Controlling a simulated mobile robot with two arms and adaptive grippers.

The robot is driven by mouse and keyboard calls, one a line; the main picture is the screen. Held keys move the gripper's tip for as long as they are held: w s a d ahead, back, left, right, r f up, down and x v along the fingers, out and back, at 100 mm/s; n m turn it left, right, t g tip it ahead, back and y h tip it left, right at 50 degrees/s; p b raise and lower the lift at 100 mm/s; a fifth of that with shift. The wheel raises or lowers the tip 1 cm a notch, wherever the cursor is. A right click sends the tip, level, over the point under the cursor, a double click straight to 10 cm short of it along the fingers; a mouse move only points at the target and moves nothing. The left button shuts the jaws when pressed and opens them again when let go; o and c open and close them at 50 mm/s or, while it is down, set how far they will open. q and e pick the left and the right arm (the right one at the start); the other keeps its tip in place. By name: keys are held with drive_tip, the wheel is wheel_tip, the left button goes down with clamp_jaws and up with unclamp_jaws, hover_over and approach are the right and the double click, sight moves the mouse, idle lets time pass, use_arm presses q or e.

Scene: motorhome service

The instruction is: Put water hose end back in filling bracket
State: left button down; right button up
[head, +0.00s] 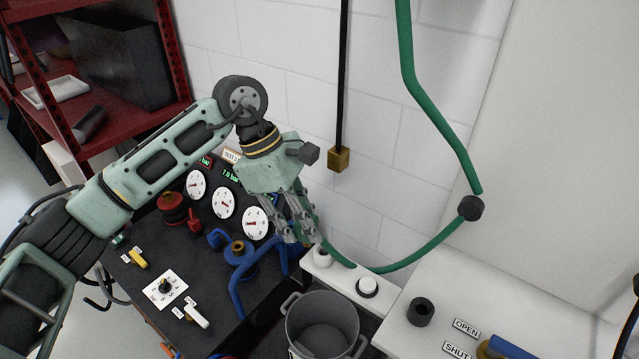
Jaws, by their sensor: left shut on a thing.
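The green water hose (437,107) hangs from the top, passes a black round piece (471,207) on the wall at the right, and curves left along the white ledge to my left gripper. My left gripper (303,232) is shut on the hose near its end, above the back of the dark bench. The fingers hide the hose end itself. A black ring-shaped holder (420,312) stands on the white surface at the lower right, apart from the gripper. I cannot tell for sure which part is the filling bracket. My right gripper is not in view.
A grey pot (322,325) stands below the gripper. The dark bench (215,275) carries gauges (225,202), valves and a blue pipe (265,272). A white ledge (340,285) carries a round button (367,287). OPEN and SHUT labels (466,328) and a blue handle (515,348) are at lower right.

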use_arm(q)
drive_tip(key=w+d+r+n+t, duration=0.1)
drive_tip(key=w+d+r+n, duration=0.1)
drive_tip(key=d+r+n, duration=0.15)
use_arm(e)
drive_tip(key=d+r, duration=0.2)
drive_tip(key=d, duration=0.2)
use_arm(q)
wheel_tip(320, 180, down, 6)
drive_tip(key=b, duration=0.5)
drive_tip(key=shift+f+m, duration=0.25)
drive_tip(key=shift+m, duration=0.1)
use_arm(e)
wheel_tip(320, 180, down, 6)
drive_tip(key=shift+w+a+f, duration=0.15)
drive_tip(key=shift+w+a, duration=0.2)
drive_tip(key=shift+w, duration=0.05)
use_arm(q)
drive_tip(key=shift+a, duration=0.1)
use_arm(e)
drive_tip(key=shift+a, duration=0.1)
use_arm(q)
drive_tip(key=shift+b, duration=0.3)
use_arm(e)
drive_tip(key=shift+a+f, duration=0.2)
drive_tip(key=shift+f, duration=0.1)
